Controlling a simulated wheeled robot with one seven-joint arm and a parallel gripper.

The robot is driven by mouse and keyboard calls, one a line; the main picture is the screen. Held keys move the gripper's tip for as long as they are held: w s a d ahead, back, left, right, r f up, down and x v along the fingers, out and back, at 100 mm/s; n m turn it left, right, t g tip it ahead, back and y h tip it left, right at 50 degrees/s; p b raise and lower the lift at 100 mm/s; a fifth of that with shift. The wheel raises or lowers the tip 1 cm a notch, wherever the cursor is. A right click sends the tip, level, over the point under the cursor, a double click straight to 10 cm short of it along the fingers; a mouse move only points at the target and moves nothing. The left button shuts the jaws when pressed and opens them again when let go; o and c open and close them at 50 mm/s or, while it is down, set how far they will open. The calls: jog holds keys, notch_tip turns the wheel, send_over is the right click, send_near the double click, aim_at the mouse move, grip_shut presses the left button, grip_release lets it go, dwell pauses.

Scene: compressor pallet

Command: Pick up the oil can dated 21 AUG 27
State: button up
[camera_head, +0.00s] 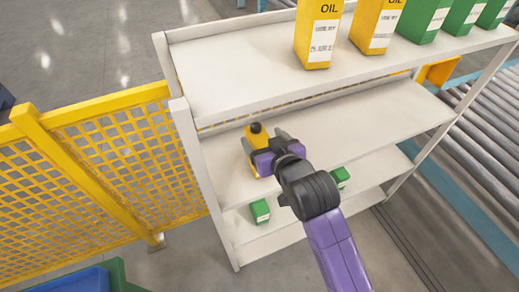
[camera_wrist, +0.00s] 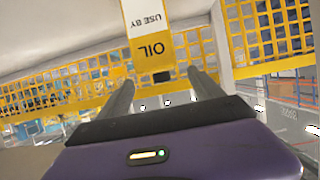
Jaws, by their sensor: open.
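A yellow oil can with a black cap (camera_head: 255,129) is on the middle shelf at the left in the head view, partly hidden by my gripper. My gripper (camera_head: 263,140) is open there, with its fingers at either side of the can. In the wrist view the yellow can (camera_wrist: 178,49) shows upside down between the fingertips, with "OIL" and "USE BY" on it; its date is out of frame. Two more yellow oil cans stand on the top shelf, one at the left (camera_head: 309,35) and one beside it (camera_head: 366,25). Their dates are too small to read surely.
Several green cans (camera_head: 427,18) stand on the top shelf at the right. Two green cans, one at the left (camera_head: 260,210) and one at the right (camera_head: 341,176), are lower down. The white shelf unit (camera_head: 225,88) has a yellow mesh fence (camera_head: 110,150) at its left and a roller conveyor (camera_head: 478,135) at its right.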

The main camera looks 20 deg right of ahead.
aim_at(258, 135)
jog(key=shift+f+p+x, duration=0.15)
jog(key=shift+p+x, duration=0.25)
jog(key=shift+x, duration=1.4)
jog(key=shift+f+p+x, duration=0.2)
jog(key=shift+p+x, duration=0.15)
jog(key=shift+x, duration=1.5)
jog(key=shift+s, duration=0.2)
grip_shut()
jog(key=shift+r, duration=0.15)
